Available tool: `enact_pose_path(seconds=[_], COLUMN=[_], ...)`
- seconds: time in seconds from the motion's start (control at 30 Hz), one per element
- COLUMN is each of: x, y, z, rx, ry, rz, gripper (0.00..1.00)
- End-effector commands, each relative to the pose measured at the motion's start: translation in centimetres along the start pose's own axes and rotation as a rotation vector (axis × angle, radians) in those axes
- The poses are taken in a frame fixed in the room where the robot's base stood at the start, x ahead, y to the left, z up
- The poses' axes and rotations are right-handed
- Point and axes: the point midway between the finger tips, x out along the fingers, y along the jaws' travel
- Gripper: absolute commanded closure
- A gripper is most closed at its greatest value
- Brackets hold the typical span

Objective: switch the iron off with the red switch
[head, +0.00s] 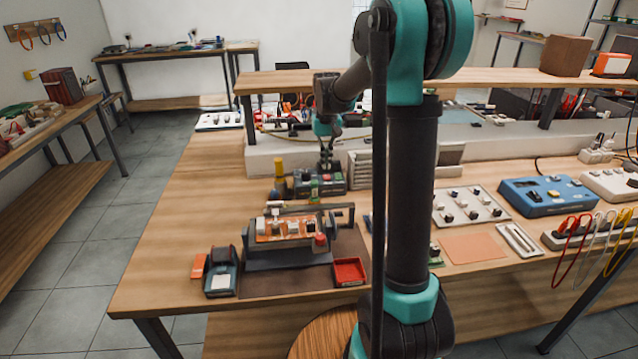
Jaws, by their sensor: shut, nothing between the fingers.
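My gripper (326,168) points down, its fingers closed and empty, at the top of a dark box-like unit (318,184) that looks like the soldering station. I cannot tell whether it touches the unit. An upright tool with a yellow upper part (279,168), possibly the iron in its holder, stands just left of the unit. The red switch cannot be made out for certain; the gripper and the small size hide the unit's details. Whether the station is on or off does not show.
In front of the unit stands a board holder (290,252) with an orange board (286,229). A red tray (349,271) and a teal-grey device (221,272) flank it. A shelf (500,86) runs above the bench's back. The bench's left side (190,210) is clear.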

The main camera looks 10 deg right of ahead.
Motion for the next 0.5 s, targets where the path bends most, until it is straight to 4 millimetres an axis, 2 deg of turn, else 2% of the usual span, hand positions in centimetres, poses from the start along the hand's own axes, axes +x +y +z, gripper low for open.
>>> enact_pose_path(seconds=[0.5], x=[-3.7], y=[0.0], z=[0.0], rx=[0.000], ry=[0.000], rz=[0.000], gripper=[1.00])
